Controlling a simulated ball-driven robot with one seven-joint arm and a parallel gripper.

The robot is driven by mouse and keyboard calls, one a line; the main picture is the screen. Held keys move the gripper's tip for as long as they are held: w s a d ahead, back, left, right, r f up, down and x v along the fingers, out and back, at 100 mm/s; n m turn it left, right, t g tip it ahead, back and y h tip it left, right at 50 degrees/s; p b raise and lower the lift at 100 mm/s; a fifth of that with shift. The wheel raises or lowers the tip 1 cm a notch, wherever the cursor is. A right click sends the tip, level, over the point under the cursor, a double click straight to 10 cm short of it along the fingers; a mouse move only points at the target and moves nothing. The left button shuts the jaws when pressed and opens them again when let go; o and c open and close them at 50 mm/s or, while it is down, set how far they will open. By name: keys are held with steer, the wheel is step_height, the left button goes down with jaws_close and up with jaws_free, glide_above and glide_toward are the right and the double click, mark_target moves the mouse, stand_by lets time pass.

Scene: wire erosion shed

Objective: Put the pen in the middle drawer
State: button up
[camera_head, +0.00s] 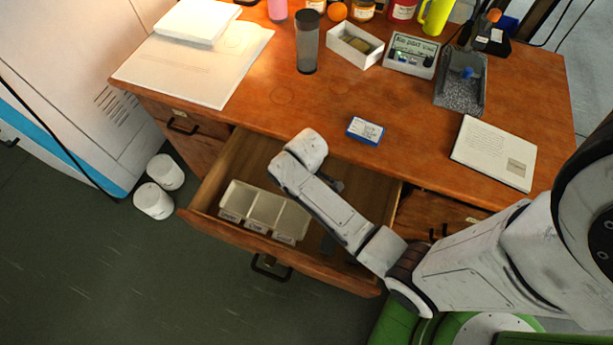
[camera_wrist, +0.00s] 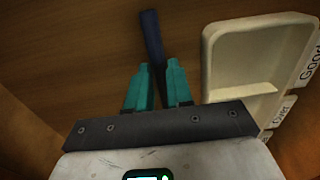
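The middle drawer (camera_head: 248,160) of the wooden desk is pulled open. In the wrist view, my gripper (camera_wrist: 157,65) has two teal fingers closed on the dark blue pen (camera_wrist: 152,30). The pen points away from the gripper over the brown wooden drawer floor (camera_wrist: 75,45). I cannot tell whether the pen touches the floor. In the head view, my arm reaches over the open drawer and hides the pen and most of the gripper.
A cream divided tray (camera_head: 262,207) with labels sits in the drawer's left part; it shows right of the gripper in the wrist view (camera_wrist: 212,60). On the desk are a blue-white box (camera_head: 366,130), a dark cup (camera_head: 307,45) and a notebook (camera_head: 493,150).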

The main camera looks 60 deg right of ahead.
steer(key=o, duration=0.3)
step_height(320, 180, up, 12)
steer(key=p, duration=0.2)
steer(key=s+a+r+m, duration=0.1)
steer(key=s, duration=0.3)
steer(key=s+a+r, duration=0.1)
steer(key=s+a, duration=0.1)
steer(key=s, duration=0.1)
steer(key=s+a+r+m+t, duration=0.1)
steer(key=s+a, duration=0.1)
steer(key=s, duration=0.2)
steer(key=shift+s+a+r+m, duration=0.15)
steer(key=shift+s+r+m, duration=0.15)
steer(key=shift+s+r, duration=0.1)
